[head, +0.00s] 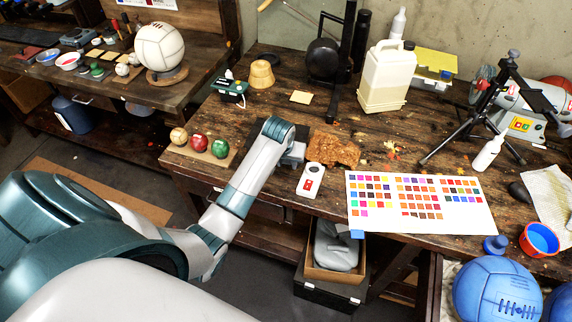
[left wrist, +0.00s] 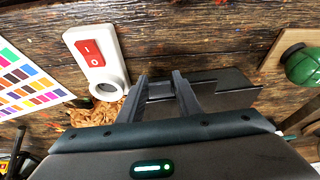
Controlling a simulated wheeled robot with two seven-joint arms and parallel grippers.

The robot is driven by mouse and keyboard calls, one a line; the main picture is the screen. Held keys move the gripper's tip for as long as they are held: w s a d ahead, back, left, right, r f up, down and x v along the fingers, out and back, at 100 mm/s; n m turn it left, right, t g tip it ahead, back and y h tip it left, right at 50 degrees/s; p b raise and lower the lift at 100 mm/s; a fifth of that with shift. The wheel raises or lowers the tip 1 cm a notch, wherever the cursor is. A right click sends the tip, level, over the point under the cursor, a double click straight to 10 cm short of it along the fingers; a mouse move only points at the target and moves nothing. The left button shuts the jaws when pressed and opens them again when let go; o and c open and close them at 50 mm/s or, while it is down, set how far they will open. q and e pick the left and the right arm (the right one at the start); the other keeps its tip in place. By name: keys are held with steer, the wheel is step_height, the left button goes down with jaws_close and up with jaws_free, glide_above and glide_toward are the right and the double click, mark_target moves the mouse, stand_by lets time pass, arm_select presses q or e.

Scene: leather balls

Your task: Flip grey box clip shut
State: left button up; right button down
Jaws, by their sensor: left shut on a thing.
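The grey box (head: 293,160) is small and sits at the front edge of the wooden workbench, mostly hidden by my left arm in the head view. In the left wrist view the grey box (left wrist: 228,92) shows as a dark flat shape beyond the fingers. My left gripper (left wrist: 161,82) is at the box, with its two fingers on either side of a small grey part that looks like the clip (left wrist: 160,91). It is shut on that part. Whether the clip is fully down cannot be told. My right gripper is in neither view.
A white switch unit with a red rocker (head: 311,181) lies close to the right of the box. Three small balls on a board (head: 199,143) sit to the left.

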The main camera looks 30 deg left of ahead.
arm_select(q)
steer(key=shift+g, duration=0.6)
steer(key=o, duration=0.9)
steer(key=shift+h, duration=0.3)
steer(key=shift+w, duration=0.1)
steer(key=shift+r, duration=0.15)
